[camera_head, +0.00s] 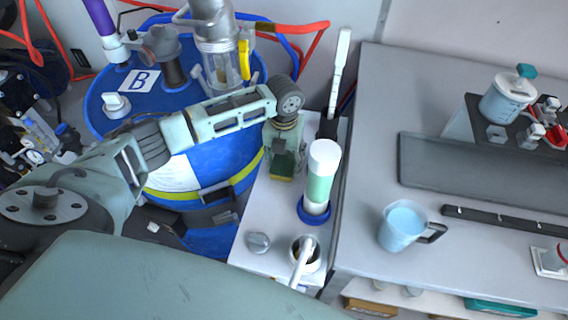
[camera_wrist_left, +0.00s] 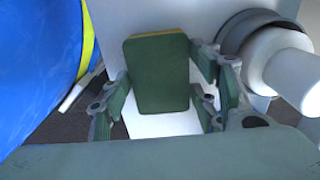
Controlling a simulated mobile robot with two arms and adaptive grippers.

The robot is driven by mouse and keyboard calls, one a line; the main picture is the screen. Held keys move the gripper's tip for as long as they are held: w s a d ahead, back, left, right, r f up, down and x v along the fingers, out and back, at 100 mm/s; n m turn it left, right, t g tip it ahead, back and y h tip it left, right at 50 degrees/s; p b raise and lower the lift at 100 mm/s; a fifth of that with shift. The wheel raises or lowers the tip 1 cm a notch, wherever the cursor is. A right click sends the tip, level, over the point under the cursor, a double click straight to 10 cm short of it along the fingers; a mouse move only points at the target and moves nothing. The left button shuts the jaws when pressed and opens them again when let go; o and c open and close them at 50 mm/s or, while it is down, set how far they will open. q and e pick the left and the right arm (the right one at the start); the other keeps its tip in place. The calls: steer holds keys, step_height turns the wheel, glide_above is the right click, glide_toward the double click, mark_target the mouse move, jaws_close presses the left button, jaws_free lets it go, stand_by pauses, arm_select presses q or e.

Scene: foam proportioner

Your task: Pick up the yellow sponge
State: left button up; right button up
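The yellow sponge (camera_head: 281,166) shows mostly a dark green top with a thin yellow edge. It is at the back of the narrow white surface, below my left gripper (camera_head: 284,150), which hides part of it. In the left wrist view the sponge (camera_wrist_left: 160,75) is between the fingers of my left gripper (camera_wrist_left: 165,88). The fingers are spread to either side of it and look open; contact is hard to judge. My right gripper is not in view.
A green-and-white bottle (camera_head: 321,176) in a blue holder stands close right of the sponge. A cup (camera_head: 306,255) with a white tool and a grey knob (camera_head: 258,243) are nearer the front. A blue barrel (camera_head: 215,240) is on the left, a grey bench (camera_head: 375,100) on the right.

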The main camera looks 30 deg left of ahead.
mark_target(284, 161)
arm_select(q)
steer(key=shift+c, duration=1.3)
steer(key=shift+r, duration=0.1)
step_height(284, 161, up, 9)
steer(key=shift+r+b, duration=0.1)
steer(key=shift+b, duration=0.75)
steer(key=shift+r, duration=0.35)
steer(key=shift+o, duration=0.6)
steer(key=c, duration=0.4)
